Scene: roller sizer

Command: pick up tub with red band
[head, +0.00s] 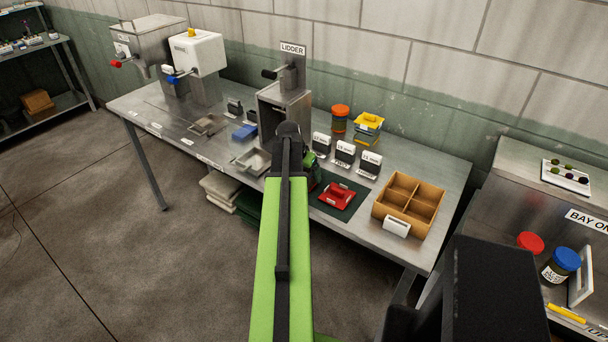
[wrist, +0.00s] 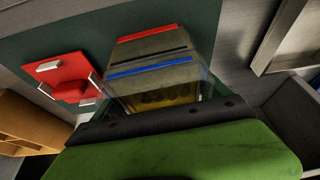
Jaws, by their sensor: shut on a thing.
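In the wrist view, clear tubs (wrist: 150,90) that look stacked stand right beyond my gripper's edge. A red band (wrist: 147,33) runs along the far side, with a black line and a blue band nearer, and something yellowish shows low inside. My gripper (wrist: 160,122) is shut at the near side of these tubs; its green and black body covers the contact, so I cannot tell which tub of the stack it holds. In the head view, my arm hides most of the tubs, and my gripper (head: 307,165) is over the dark green mat (head: 325,209).
A red handled piece (head: 337,195) lies on the mat, right of the gripper. A divided wooden box (head: 408,204) stands farther right, and several labelled black holders (head: 344,153) stand behind. The lidder (head: 285,105) rises close behind my arm.

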